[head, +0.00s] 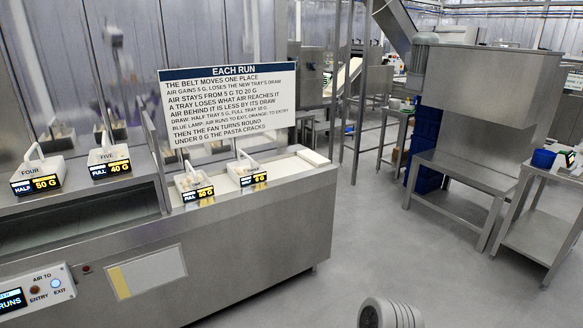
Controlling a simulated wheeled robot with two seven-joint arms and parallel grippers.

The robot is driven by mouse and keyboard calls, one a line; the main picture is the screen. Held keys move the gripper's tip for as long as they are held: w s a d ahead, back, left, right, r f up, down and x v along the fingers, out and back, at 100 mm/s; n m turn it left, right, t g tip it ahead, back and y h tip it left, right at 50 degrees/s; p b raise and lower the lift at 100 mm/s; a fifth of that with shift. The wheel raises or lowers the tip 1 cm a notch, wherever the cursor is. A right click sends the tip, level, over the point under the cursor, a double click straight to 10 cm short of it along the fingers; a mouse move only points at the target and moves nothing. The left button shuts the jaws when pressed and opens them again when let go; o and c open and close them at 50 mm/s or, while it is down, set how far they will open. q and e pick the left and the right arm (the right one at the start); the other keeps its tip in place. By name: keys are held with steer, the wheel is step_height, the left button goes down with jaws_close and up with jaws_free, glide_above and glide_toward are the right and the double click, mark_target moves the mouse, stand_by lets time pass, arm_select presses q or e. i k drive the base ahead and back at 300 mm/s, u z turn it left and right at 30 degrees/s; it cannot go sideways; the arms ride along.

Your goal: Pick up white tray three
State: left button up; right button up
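Several small white trays with upright handles and black-and-yellow labels show in the head view. Tray four (38,168), marked half and 50 G, and tray five (108,154), marked full and 40 G, stand on the steel ledge at left. Two more trays stand on the belt machine further right: a left one (192,181) and a right one (245,168). Their name labels are too small to read, so I cannot tell which is tray three.
A white sign headed "EACH RUN" (228,108) stands behind the two belt trays. A control panel (38,293) with entry and exit lamps is at lower left. Steel tables, one at the far right (545,235), stand beyond open grey floor (360,230).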

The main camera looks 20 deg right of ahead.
mark_target(245, 172)
steer(key=z, duration=0.8)
steer(key=i, duration=1.45)
steer(key=u, duration=0.4)
steer(key=i, duration=1.1)
steer(key=u, duration=1.05)
